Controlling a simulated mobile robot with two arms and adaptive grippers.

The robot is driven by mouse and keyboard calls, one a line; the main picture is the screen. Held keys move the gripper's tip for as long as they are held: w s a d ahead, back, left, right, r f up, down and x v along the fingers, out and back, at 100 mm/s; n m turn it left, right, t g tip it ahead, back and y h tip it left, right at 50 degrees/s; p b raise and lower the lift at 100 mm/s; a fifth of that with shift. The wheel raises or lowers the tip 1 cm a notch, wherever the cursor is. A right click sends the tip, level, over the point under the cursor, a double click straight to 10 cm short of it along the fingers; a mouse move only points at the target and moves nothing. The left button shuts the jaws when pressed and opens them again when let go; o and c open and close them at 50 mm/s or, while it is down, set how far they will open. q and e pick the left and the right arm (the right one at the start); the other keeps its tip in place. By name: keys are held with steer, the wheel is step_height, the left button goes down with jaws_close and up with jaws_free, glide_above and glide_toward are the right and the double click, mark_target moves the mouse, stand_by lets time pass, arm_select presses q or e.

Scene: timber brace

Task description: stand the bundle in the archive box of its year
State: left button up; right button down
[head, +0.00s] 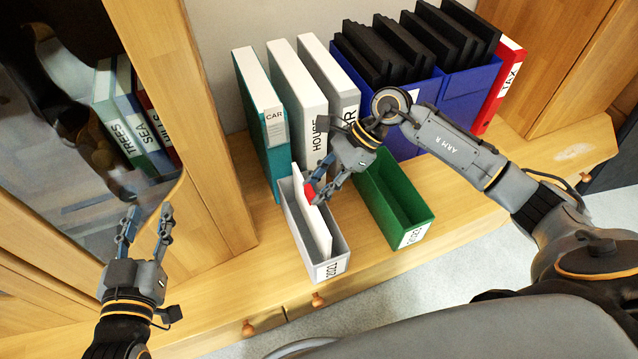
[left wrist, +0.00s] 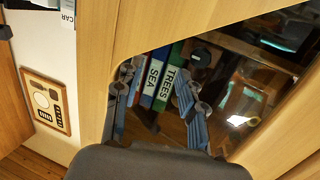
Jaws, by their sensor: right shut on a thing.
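The bundle (head: 316,228) is a thin white slab with a red patch near its top left end. It stands on edge within the walls of the white-grey archive box (head: 340,256), whose front label is too small to read surely. My right gripper (head: 318,196) is shut on the bundle at the red end, partly hiding it. A green archive box (head: 424,214) stands to the right, empty as far as I see; its label is unclear. My left gripper (head: 147,222) is open and empty by the cabinet's glass door; its spread fingers show in the left wrist view (left wrist: 155,105).
Binders marked CAR (head: 262,130) and HOUSE (head: 300,100), a grey binder, blue holders (head: 470,98) of black folders and a red TAX binder (head: 502,84) stand behind the boxes. The wooden top (head: 455,205) is clear right of the green box. Books stand behind the glass.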

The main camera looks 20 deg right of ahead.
arm_select(q)
steer(key=shift+w+d+r+t+h+b, duration=0.1)
steer(key=shift+d+r+t+h+b, duration=0.1)
steer(key=shift+r+t, duration=0.4)
steer(key=shift+w+d+r+t+h+b, duration=0.1)
steer(key=shift+r+t+h, duration=0.1)
steer(key=shift+r, duration=0.7)
steer(key=shift+s+d+r+t+b, duration=0.15)
steer(key=shift+r+t+b, duration=0.25)
steer(key=shift+r+t, duration=0.85)
step_height(320, 180, up, 6)
steer(key=s+t+h+b, duration=0.1)
steer(key=s+t, duration=0.1)
steer(key=t, duration=0.1)
steer(key=shift+s+f+h, duration=0.15)
steer(key=shift+h, duration=0.25)
arm_select(e)
steer(key=shift+f, duration=1.5)
steer(key=c, duration=0.8)
jaws_free()
steer(key=shift+c, duration=0.2)
